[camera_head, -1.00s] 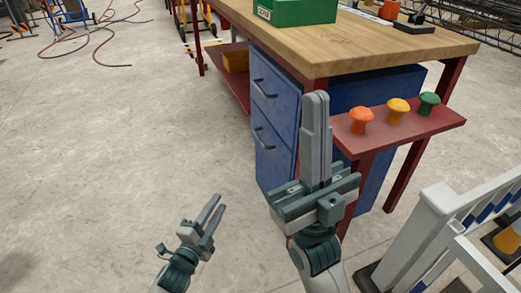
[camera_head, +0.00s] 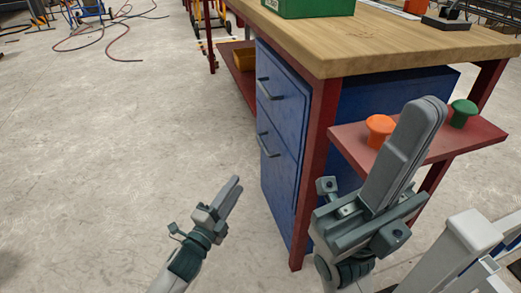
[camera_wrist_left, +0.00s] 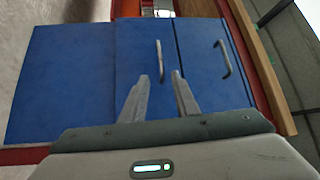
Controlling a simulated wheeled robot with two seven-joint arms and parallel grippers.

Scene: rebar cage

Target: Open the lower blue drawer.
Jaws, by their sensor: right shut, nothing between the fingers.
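The lower blue drawer (camera_head: 280,170) is in the cabinet under the workbench, closed flush, with a grey bar handle (camera_head: 267,146). In the left wrist view the picture is turned sideways, and the lower drawer's handle (camera_wrist_left: 159,62) is just beyond my fingers. The upper blue drawer (camera_head: 285,95) is also closed. My left gripper (camera_head: 236,181) is open and empty, in front of and below the lower handle, not touching it. Its two fingers stand apart in the left wrist view (camera_wrist_left: 164,85). My right gripper (camera_head: 432,102) is shut and empty, in front of the red side shelf.
The wooden worktop (camera_head: 400,42) carries a green box (camera_head: 308,6). A red side shelf (camera_head: 465,140) holds an orange mushroom button (camera_head: 379,130) and a green one (camera_head: 463,112). A white barrier (camera_head: 470,245) stands at lower right.

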